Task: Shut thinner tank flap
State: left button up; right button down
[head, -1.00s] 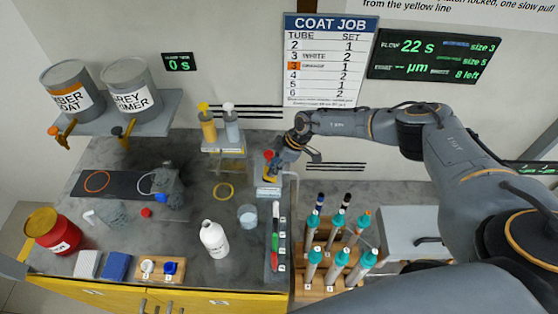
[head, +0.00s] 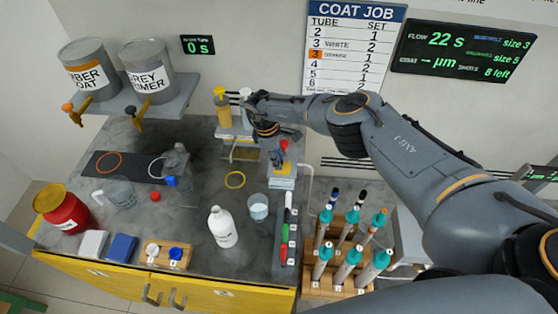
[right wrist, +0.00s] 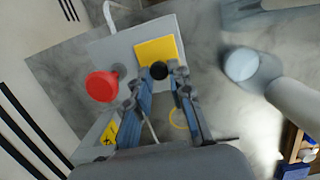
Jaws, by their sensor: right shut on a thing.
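A light grey box (head: 284,183) with a red mushroom-shaped knob (head: 284,145) and a yellow plate (head: 283,169) stands toward the back of the bench. I take it for the thinner tank, though no name on it is readable. My right gripper (head: 277,160) is at this box. In the right wrist view the yellow plate (right wrist: 155,50) lies on the box top, with a round black knob (right wrist: 159,70) at its near edge. My right gripper (right wrist: 158,84) is shut on the black knob, with the red knob (right wrist: 102,86) to its left. My left gripper is out of view.
Pump bottles (head: 223,108) stand close behind my right gripper. A clear beaker (head: 258,207) and a white bottle (head: 222,227) stand in front of the box. A rack of teal-topped tubes (head: 350,262) is at the front right.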

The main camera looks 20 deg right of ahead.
jog(key=shift+f, duration=0.1)
dwell(0.3)
jog(key=c, duration=1.2)
grip_release()
notch_tip(320, 180, up, 12)
jog(key=w+a, duration=0.1)
jog(key=a, duration=0.1)
jog(key=shift+f, duration=0.15)
jog(key=shift+a+f, duration=0.1)
jog(key=shift+a, duration=0.05)
